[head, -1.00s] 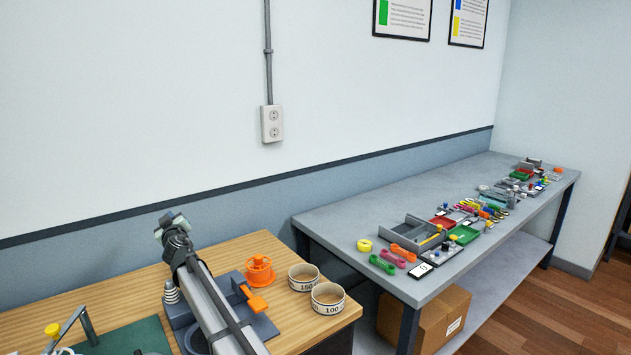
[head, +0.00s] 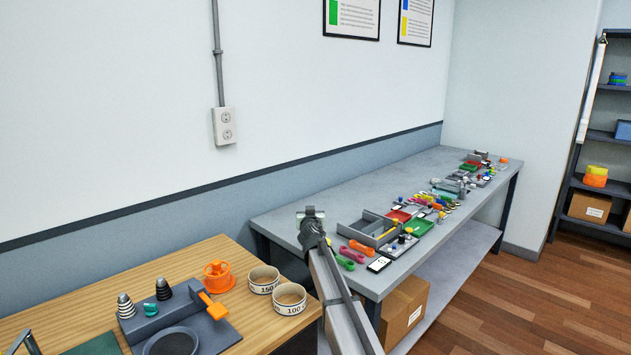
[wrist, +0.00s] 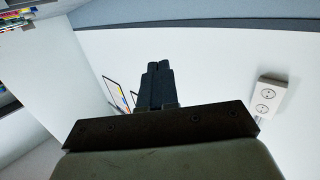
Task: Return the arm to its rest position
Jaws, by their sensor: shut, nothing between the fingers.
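My gripper shows in the wrist view (wrist: 158,82) with its two dark fingers together and nothing between them. The white wall is behind it, with an outlet (wrist: 268,97) to its right. In the head view the end of my arm (head: 310,222) is raised in front of the near left edge of the grey bench (head: 290,225). The fingers are too small to make out there. My arm stands clear of the things on both tables.
The wooden table (head: 215,252) holds an orange spool (head: 218,277), two labelled round cups (head: 263,279) (head: 290,298) and a grey fixture (head: 220,335). The grey bench carries several small parts and trays. A shelf unit (head: 590,190) stands at the far right.

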